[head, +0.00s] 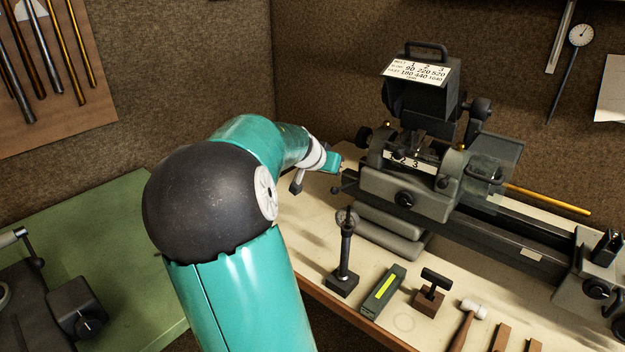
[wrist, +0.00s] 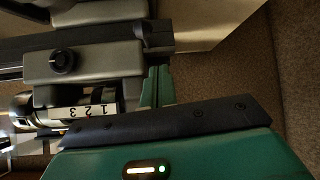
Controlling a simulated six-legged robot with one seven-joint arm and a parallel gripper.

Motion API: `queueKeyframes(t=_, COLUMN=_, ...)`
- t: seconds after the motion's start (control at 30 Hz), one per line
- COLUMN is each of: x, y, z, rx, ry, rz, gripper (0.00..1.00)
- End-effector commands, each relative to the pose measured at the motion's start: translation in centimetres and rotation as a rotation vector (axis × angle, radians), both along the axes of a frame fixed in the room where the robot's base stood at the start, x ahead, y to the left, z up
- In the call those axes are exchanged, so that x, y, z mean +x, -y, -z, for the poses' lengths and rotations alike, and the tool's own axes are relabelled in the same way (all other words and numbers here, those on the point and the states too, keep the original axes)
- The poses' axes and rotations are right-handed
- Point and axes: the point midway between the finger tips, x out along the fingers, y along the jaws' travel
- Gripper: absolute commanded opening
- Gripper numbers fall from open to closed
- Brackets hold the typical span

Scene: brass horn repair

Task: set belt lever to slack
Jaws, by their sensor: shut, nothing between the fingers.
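The lathe headstock (head: 405,185) stands on the bench, with the belt cover (head: 420,98) raised above it and a strip marked 1 2 3 on its front. A black ball knob (head: 364,136) sticks out at the headstock's upper left; I cannot tell for sure whether it is the belt lever. A smaller dark knob (head: 336,189) sits lower on the left. My gripper (head: 343,166) is at the left end of the headstock, between these knobs. In the wrist view the headstock (wrist: 90,62) appears upside down, beyond my shut, empty fingers (wrist: 157,85). Contact with a knob cannot be seen.
A brass rod (head: 550,200) extends right from the lathe. A green bench (head: 110,240) is at left.

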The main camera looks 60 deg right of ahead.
Motion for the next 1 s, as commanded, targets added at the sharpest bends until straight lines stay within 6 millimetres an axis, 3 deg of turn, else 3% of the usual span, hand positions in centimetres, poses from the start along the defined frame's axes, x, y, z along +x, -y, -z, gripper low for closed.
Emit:
queueKeyframes(t=0.7, x=0.7, y=-7.4, z=-0.9, rx=-0.002, ry=0.005, rz=-0.006, gripper=0.0)
queueKeyframes(t=1.0, x=0.7, y=-8.7, z=-1.1, rx=-0.005, ry=0.004, rz=-0.001, gripper=0.0)
